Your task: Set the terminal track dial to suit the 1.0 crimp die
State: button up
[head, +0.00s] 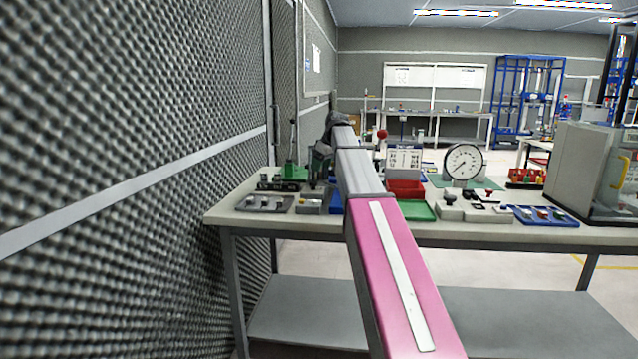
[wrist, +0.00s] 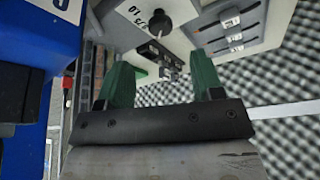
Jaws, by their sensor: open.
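In the wrist view my gripper (wrist: 162,66) is open, with its two green fingers apart and nothing between them. Beyond the fingertips is a pale panel with a round black dial knob (wrist: 178,12) at the top edge. Printed marks (wrist: 140,14) beside the knob include what looks like 1.0. Dark metal parts (wrist: 165,58) show between the fingers. I cannot identify the 1.0 crimp die.
A grey plate (wrist: 252,38) with dark slots and white labels lies at the wrist view's upper right; a blue body (wrist: 35,50) stands close at left. The bench (head: 325,227) carries a green press (head: 292,168), a red bin (head: 405,187) and a round gauge (head: 463,162). A foam wall (head: 120,180) flanks it.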

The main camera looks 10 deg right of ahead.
aim_at(313, 186)
jog(key=x, duration=0.8)
jog(key=shift+w+a+f, duration=0.1)
jog(key=shift+f, duration=0.1)
jog(key=shift+c, duration=0.2)
jog(key=c, duration=0.9)
